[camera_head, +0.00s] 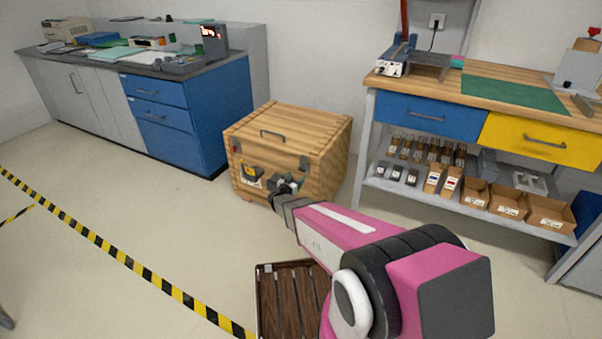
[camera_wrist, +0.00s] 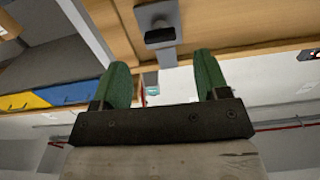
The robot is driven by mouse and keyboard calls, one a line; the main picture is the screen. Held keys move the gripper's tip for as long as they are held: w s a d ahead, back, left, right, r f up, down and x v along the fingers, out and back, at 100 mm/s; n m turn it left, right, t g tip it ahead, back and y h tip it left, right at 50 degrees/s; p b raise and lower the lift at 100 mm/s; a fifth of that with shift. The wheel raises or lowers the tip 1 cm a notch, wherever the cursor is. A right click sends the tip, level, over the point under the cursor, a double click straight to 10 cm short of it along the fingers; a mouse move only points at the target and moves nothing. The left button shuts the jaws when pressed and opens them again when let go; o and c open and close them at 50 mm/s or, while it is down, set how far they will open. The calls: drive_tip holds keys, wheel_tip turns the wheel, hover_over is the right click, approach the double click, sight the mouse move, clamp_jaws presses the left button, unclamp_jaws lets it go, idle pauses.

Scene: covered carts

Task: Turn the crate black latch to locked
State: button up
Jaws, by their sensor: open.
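My gripper (camera_head: 287,186) is at the lower front of the crate and partly hidden by my arm. In the wrist view, my gripper (camera_wrist: 161,72) has two green fingers apart with nothing between them. A dark latch piece (camera_wrist: 159,32) on wood lies just beyond the fingertips. Its exact setting is hard to tell.
A workbench (camera_head: 480,90) with blue and yellow drawers and a lower shelf of bins stands right of the crate. A blue-and-grey cabinet (camera_head: 190,110) stands left. A brown slatted crate (camera_head: 280,300) lies on the floor near my arm.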

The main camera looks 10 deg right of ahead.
sight(303, 169)
drive_tip(key=x, duration=0.6)
drive_tip(key=shift+w+d, duration=0.1)
drive_tip(key=c, duration=0.9)
